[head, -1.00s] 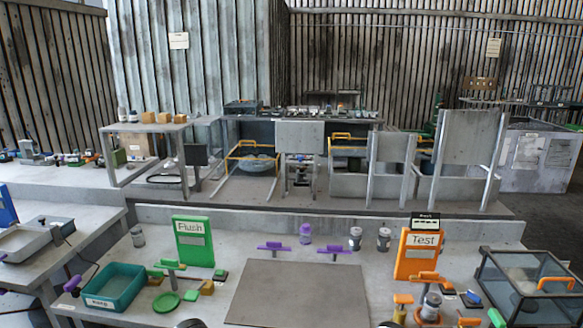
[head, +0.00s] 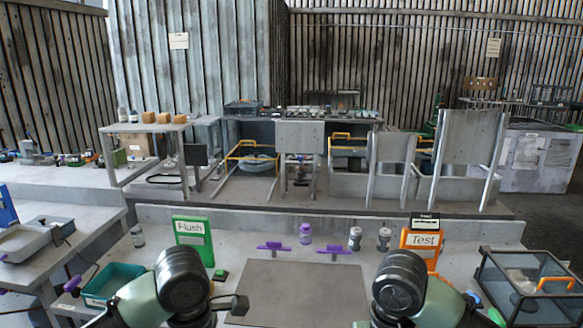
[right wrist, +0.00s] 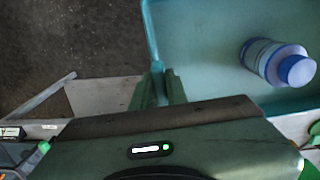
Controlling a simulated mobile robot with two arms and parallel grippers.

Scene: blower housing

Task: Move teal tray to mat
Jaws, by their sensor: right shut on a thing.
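In the right wrist view, the fingers of my right gripper (right wrist: 163,88) are shut on the rim of a teal tray (right wrist: 195,52). A white bottle with a blue cap and band (right wrist: 278,62) lies or stands inside it; I cannot tell which. This held tray does not show in the head view. The flat grey mat (head: 295,290) lies bare in the middle of the front bench.
Another teal bin (head: 112,272) stands at the bench's left, partly behind my left arm. A green Flush sign (head: 193,238), purple-handled fixtures (head: 273,248), small bottles, an orange Test sign (head: 423,243) and a glass-sided box (head: 530,285) border the mat.

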